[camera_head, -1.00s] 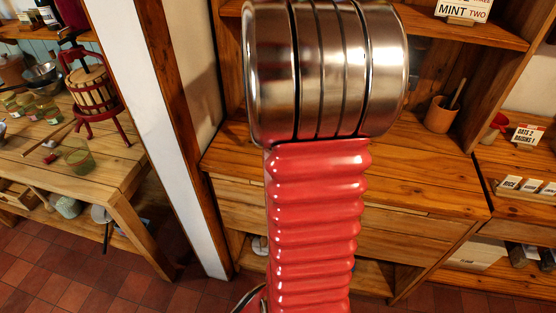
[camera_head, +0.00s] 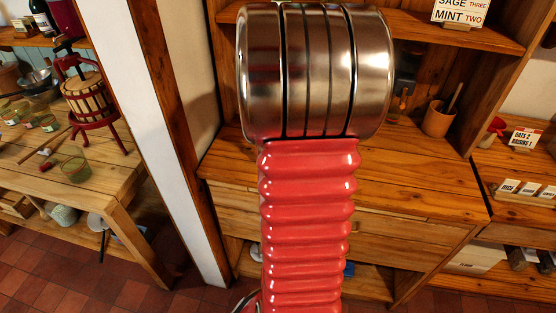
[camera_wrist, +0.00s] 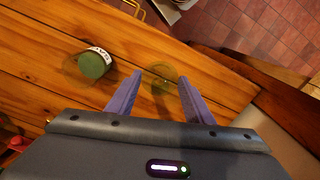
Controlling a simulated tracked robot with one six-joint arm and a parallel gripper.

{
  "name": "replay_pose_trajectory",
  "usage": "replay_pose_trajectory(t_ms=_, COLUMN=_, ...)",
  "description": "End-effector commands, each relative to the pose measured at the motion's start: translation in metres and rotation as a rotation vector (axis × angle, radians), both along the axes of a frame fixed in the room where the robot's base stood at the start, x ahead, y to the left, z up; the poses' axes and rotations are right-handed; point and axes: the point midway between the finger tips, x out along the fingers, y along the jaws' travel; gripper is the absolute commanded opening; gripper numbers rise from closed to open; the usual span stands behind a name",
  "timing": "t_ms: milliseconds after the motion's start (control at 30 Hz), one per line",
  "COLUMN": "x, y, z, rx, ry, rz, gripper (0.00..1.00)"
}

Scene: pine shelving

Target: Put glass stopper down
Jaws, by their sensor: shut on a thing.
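In the wrist view, my gripper (camera_wrist: 160,88) has its two purple fingers on either side of a clear, faintly yellowish glass piece, which looks like the glass stopper (camera_wrist: 160,75). It is see-through, so its outline is hard to read. The fingers are shut on it, above a wooden plank surface (camera_wrist: 130,42). I cannot tell whether the stopper touches the wood. In the head view my red arm hides the gripper and the stopper.
A glass jar with a green top and a white label (camera_wrist: 92,65) stands left of the fingers in the wrist view. A wooden cup (camera_head: 438,116) stands on the cabinet in the head view. A dark red press (camera_head: 88,95) stands on the left table.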

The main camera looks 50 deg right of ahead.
Motion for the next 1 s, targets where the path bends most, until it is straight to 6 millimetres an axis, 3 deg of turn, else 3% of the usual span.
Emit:
replay_pose_trajectory(t_ms=433, x=0.000, y=-0.001, z=-0.010, rx=-0.001, ry=-0.001, rz=-0.001, gripper=0.26)
replay_pose_trajectory(t_ms=733, x=-0.001, y=-0.001, z=-0.042, rx=0.000, ry=0.000, rz=-0.002, gripper=0.26)
replay_pose_trajectory(t_ms=1000, x=-0.001, y=-0.001, z=-0.045, rx=-0.001, ry=-0.001, rz=-0.002, gripper=0.26)
